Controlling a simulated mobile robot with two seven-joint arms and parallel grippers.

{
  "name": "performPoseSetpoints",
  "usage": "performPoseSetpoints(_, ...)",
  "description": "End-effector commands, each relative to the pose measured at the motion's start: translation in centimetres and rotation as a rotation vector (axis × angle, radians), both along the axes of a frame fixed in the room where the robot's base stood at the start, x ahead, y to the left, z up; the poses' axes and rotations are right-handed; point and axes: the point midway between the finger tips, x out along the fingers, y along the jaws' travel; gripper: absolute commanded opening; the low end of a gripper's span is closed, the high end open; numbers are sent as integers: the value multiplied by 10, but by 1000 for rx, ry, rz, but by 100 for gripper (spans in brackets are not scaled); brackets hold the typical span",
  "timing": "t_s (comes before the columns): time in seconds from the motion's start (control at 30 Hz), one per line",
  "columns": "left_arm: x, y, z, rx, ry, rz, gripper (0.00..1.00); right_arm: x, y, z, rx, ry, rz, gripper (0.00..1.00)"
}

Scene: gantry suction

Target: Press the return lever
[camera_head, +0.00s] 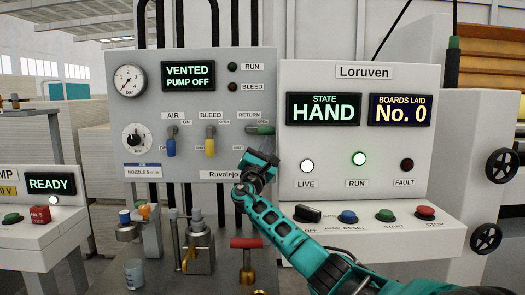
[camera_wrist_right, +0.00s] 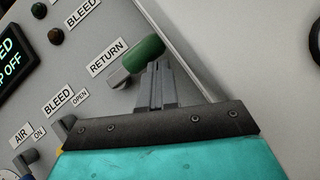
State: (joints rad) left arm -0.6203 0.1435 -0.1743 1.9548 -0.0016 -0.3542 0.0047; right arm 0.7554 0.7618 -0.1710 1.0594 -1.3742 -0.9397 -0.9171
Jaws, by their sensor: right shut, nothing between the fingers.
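The return lever (camera_head: 260,130) has a green handle and sits at the right edge of the grey Ruvalejo panel, beside its RETURN label. In the head view the handle points sideways, roughly level. In the right wrist view the green return lever (camera_wrist_right: 143,54) is just beyond my fingertips. My right gripper (camera_head: 258,158) is shut and empty, just below the lever in the head view. In the right wrist view its closed fingers (camera_wrist_right: 157,70) reach up to the handle; I cannot tell whether they touch it. My left gripper is not in view.
A blue AIR lever (camera_head: 171,141) and a yellow BLEED lever (camera_head: 210,141) hang to the left on the same panel. The Loruven panel (camera_head: 355,130) stands to the right, with buttons on its ledge. Brass valves and a red T-handle (camera_head: 247,243) stand below.

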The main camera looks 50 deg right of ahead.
Motion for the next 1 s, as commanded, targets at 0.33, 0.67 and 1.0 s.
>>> performPoseSetpoints(0.33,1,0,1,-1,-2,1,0,-2,-2,3,0,0,0,0)
performPoseSetpoints(0.67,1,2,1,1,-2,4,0,-3,-2,5,0,-2,-1,0)
performPoseSetpoints(1.0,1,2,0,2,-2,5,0,-7,16,-8,-3,1,3,0)
